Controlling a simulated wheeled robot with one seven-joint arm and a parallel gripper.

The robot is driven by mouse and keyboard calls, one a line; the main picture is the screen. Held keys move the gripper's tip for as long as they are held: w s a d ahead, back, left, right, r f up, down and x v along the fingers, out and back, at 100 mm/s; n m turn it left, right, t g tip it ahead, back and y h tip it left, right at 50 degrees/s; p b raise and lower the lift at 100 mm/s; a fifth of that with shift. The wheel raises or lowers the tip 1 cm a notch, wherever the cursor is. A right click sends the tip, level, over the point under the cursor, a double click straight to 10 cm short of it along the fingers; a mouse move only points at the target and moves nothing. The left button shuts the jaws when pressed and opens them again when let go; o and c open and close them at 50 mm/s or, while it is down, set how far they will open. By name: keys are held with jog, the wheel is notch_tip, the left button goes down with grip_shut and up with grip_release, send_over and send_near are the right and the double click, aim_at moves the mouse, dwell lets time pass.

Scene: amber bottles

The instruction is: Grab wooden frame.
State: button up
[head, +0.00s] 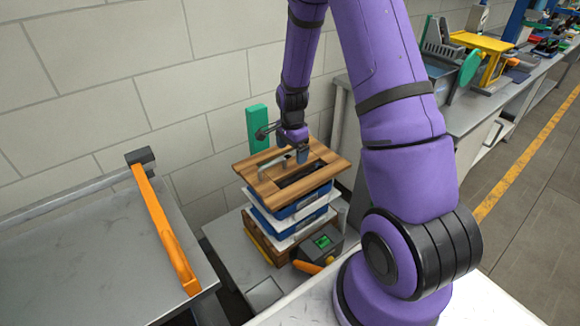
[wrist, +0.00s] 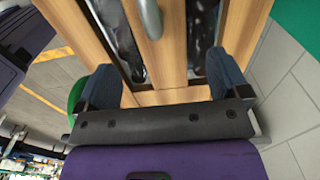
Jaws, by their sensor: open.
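The wooden frame (head: 270,187) lies flat on top of a stack of blue and white trays, with dark slots between its brown planks. My gripper (head: 295,156) hangs just above it, pointing down, near its middle. In the wrist view the frame (wrist: 170,40) fills the upper middle, and dark items show through its openings. The two blue-grey fingers of my gripper (wrist: 168,78) are wide apart with the frame's middle plank between them in the picture. Nothing is held. I cannot tell whether the fingertips touch the wood.
The blue and white trays (head: 298,205) stand on a low grey table beside the block wall. A green post (head: 258,127) rises behind. A device with a green screen (head: 322,241) sits in front. An orange bar (head: 163,230) lies on the left bench (head: 90,255).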

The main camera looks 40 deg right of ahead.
aim_at(291, 164)
jog(key=shift+w+f, duration=0.1)
jog(key=shift+f, duration=2.65)
jog(key=shift+c, duration=0.4)
jog(key=c, duration=1.1)
jog(key=shift+c, duration=0.5)
jog(key=shift+r, duration=0.1)
